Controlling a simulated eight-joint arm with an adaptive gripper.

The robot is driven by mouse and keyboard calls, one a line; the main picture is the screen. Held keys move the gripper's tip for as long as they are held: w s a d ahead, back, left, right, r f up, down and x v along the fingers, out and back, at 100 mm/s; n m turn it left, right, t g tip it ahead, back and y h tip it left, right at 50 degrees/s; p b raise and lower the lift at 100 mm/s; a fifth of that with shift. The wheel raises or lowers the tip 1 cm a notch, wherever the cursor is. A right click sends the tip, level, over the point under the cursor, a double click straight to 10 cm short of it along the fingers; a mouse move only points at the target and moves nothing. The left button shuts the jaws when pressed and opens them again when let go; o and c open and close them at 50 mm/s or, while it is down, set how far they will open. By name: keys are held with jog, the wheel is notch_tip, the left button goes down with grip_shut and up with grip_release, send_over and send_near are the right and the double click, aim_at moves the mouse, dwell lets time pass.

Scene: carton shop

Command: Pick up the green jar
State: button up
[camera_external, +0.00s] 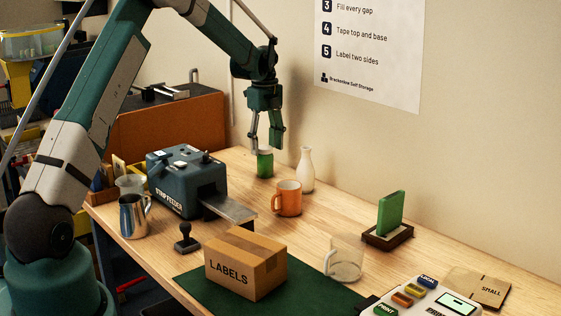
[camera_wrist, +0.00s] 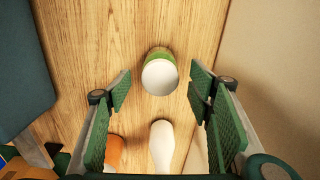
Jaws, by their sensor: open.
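The green jar (camera_external: 265,164) stands upright on the wooden table near the wall, behind the orange mug and the white bottle. Its pale top is seen from above in the wrist view (camera_wrist: 160,74). My gripper (camera_external: 265,146) hangs above the jar, pointing down, with its fingertips at about the height of the jar's top. In the wrist view my gripper (camera_wrist: 160,90) is open, with one finger on each side and nothing between the pads. The jar appears a little beyond the fingertips, between their lines.
A white bottle (camera_external: 306,170) and an orange mug (camera_external: 287,198) stand close to the jar. A dark tape feeder (camera_external: 186,181) is to the left. The LABELS carton (camera_external: 246,262) sits on a green mat. The wall rises just behind the jar.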

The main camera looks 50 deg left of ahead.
aim_at(265, 164)
jog(key=shift+f, duration=1.2)
jog(key=shift+f, duration=0.15)
jog(key=shift+a+f, duration=0.1)
jog(key=shift+f, duration=2.35)
jog(key=c, duration=1)
jog(key=shift+c, duration=0.2)
jog(key=shift+r, duration=5)
